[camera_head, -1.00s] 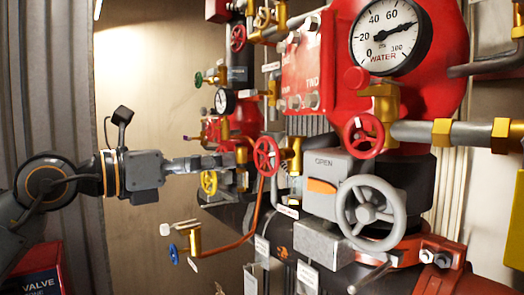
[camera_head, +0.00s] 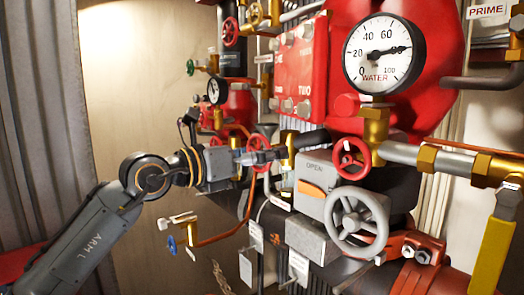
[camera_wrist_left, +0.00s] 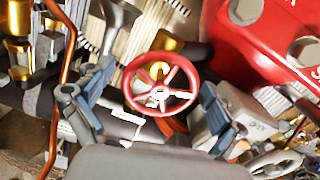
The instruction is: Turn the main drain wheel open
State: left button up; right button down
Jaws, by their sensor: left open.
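A small red handwheel (camera_head: 258,140) stands at the middle of the pipework; in the left wrist view this red wheel (camera_wrist_left: 160,64) faces the camera, its spokes plain. My left gripper (camera_head: 268,156) is at this wheel and partly covers it in the head view. In the wrist view the left gripper (camera_wrist_left: 155,92) is open, with one finger on each side of the wheel and visible gaps to the rim. No readable main drain label shows. My right gripper is not in view.
A grey handwheel (camera_head: 358,222) on a box marked OPEN and another red wheel (camera_head: 352,158) stand to the right. A water gauge (camera_head: 382,54) is above. A blue-handled valve (camera_head: 172,245) and an orange pipe (camera_head: 225,236) lie below my left arm.

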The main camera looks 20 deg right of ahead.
pick_arm(q)
jog(key=c, duration=1)
jog(key=shift+c, duration=0.9)
